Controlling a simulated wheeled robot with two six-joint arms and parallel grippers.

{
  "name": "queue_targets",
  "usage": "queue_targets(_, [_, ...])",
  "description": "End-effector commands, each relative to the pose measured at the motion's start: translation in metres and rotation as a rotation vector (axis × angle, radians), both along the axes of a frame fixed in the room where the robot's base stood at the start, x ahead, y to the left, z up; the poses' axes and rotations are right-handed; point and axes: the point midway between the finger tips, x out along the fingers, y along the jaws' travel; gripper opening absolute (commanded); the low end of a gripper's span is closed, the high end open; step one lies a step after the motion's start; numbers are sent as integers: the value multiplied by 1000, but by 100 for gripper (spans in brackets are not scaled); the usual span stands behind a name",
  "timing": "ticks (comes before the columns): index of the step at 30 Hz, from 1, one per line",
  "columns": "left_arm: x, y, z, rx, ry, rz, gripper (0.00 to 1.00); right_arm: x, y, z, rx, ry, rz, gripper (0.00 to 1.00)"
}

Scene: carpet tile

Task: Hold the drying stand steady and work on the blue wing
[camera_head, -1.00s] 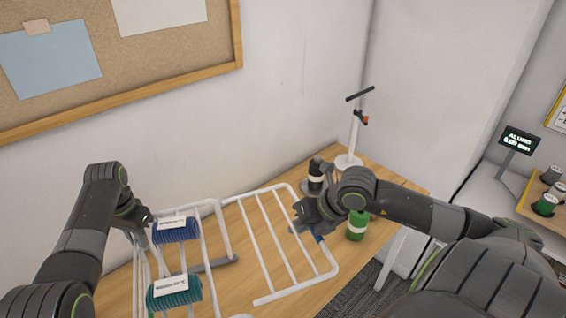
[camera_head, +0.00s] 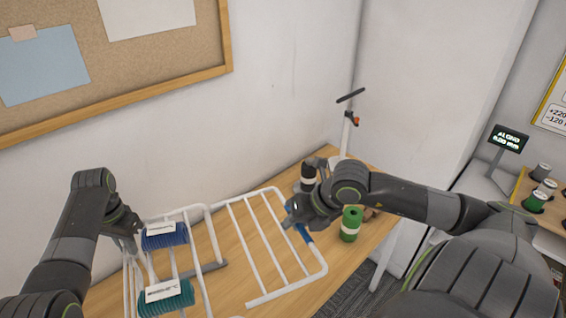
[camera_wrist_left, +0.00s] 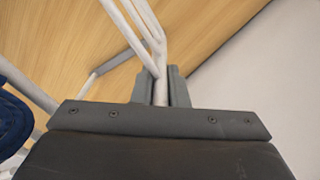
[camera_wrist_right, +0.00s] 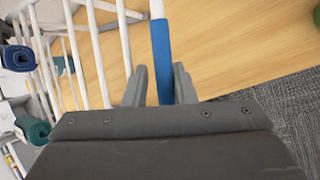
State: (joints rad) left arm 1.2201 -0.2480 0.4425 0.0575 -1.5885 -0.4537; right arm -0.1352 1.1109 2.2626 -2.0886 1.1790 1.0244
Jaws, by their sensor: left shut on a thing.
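The white drying stand (camera_head: 208,232) is on the wooden table, with one wing (camera_head: 262,232) spread out flat to the right. A blue section (camera_head: 302,233) marks that wing's right bar; it also shows in the right wrist view (camera_wrist_right: 161,50). My left gripper (camera_head: 132,228) is shut on a white bar (camera_wrist_left: 160,75) of the stand. My right gripper (camera_head: 292,208) is at the far end of the blue section. Its fingers (camera_wrist_right: 160,85) are open on either side of the blue bar, with a small gap showing. The left fingertips are partly hidden in the head view.
Blue (camera_head: 165,236) and teal (camera_head: 167,296) labelled cloths hang on the stand. A green roll (camera_head: 350,224) and a black container (camera_head: 308,175) stand near my right gripper. A white post (camera_head: 345,135) stands at the table's back corner; a wall is behind.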

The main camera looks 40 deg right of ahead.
Motion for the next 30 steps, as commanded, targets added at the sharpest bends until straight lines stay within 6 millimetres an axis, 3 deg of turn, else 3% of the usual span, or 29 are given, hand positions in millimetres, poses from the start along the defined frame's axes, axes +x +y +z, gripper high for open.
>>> queue_targets(15, [-1,-1,0,0,2,-1,0,0,-1,63,-7,-2,2,23])
queue_targets(30, [-1,-1,-1,0,3,-1,0,0,0,81,0,-1,0,23])
